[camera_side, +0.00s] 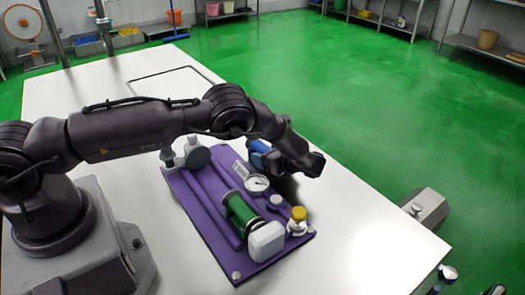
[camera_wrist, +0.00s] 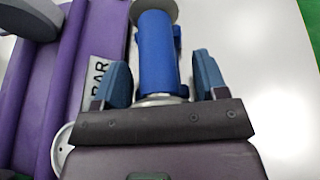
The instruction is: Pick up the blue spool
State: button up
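The blue spool (camera_wrist: 158,50) shows in the wrist view as a blue cylinder with a grey disc at its far end and a silvery rim at its near end. My gripper (camera_wrist: 161,78) is open, with one slate-blue finger on each side of the spool. A gap shows between each finger and the spool, so the gripper is not closed on it. In the side view the blue spool (camera_side: 258,147) is partly hidden behind my wrist, at the right edge of the purple board.
The purple board (camera_side: 208,213) lies on the white table (camera_side: 345,235). It bears a green cylinder (camera_side: 240,212) with a white block (camera_side: 266,241), a round gauge (camera_side: 257,184), a yellow-capped fitting (camera_side: 299,214) and grey-white valve parts (camera_side: 195,157). The table to the right is clear.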

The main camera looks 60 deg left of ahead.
jog(key=c, duration=0.8)
jog(key=shift+r, duration=0.1)
jog(key=shift+r, duration=0.1)
